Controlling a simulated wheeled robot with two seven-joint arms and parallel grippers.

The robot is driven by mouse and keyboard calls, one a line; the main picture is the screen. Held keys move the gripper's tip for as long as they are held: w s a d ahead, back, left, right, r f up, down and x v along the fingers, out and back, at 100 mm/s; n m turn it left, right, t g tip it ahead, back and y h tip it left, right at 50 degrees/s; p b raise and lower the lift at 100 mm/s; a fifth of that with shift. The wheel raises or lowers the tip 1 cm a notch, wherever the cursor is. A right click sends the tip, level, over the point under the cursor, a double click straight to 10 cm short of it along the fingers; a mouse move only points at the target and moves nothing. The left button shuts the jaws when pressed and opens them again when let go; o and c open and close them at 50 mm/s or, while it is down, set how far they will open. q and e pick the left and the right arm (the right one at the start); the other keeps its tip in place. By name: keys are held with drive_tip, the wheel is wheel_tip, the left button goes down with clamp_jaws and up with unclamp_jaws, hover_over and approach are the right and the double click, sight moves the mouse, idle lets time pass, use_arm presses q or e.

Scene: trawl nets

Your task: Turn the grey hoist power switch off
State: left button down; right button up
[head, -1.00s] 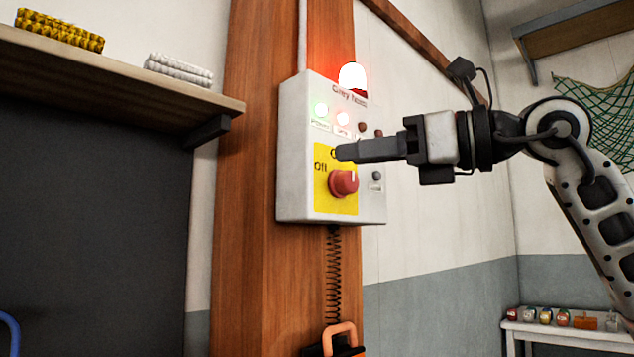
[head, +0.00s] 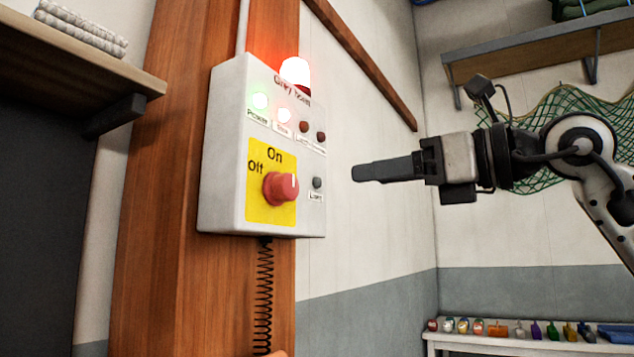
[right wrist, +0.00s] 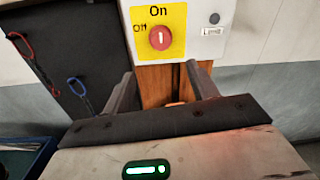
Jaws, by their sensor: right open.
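The grey hoist box (head: 222,150) is mounted on a wooden post. Its red rotary power switch (head: 281,188) sits on a yellow plate (head: 257,208) marked On and Off, and its white mark points up, toward On. The green Power lamp (head: 260,101) is lit, as is a red lamp beside it. My right gripper (head: 356,173) is to the right of the box, apart from the switch. In the right wrist view the switch (right wrist: 160,37) shows ahead, beyond the two spread, empty fingers (right wrist: 163,85). My left gripper is not in view.
A glowing red beacon (head: 295,72) tops the box. A coiled cord (head: 264,300) hangs below it. A shelf with folded white cloth (head: 80,27) juts out at left. A bench with small coloured items (head: 520,345) stands at lower right. Clear air lies between gripper and box.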

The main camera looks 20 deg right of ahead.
sight(293, 187)
drive_tip(key=p+x, duration=0.3)
drive_tip(key=x, duration=0.9)
drive_tip(key=shift+d+r, duration=0.1)
drive_tip(key=shift+p+x, duration=0.3)
drive_tip(key=shift+x, duration=0.45)
drive_tip(key=shift+c, duration=0.3)
drive_tip(key=c, duration=0.9)
